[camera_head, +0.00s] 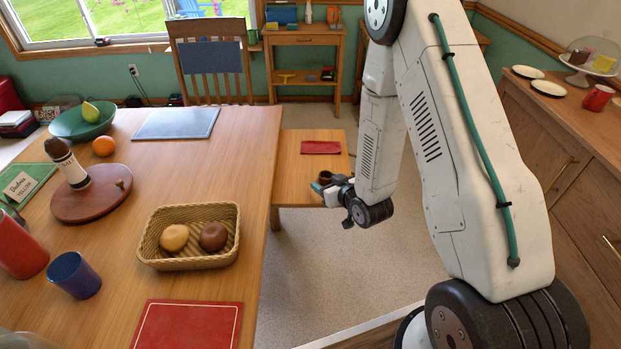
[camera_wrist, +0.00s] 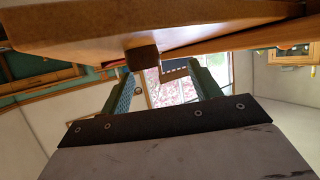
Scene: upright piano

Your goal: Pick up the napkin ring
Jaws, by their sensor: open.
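A small dark brown ring (camera_head: 325,176), which looks like the napkin ring, is on the small wooden table (camera_head: 296,190) beyond the large table. My gripper (camera_head: 318,187) is close to it at the table's near right part, partly overlapping it in the head view. In the wrist view a dark brown block-like shape (camera_wrist: 142,58), probably the same ring, shows by the fingertips against the wooden surface (camera_wrist: 60,30). The two teal fingers of my gripper (camera_wrist: 160,68) are spread apart. The ring shows nearer the left finger; I cannot tell whether it touches.
A folded red cloth (camera_head: 320,147) lies on the small table behind the ring. The large table (camera_head: 240,140) stands at left with a wicker basket (camera_head: 190,262) of bread-like items. A sideboard (camera_head: 540,140) stands at right. Bare floor (camera_head: 325,260) lies between.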

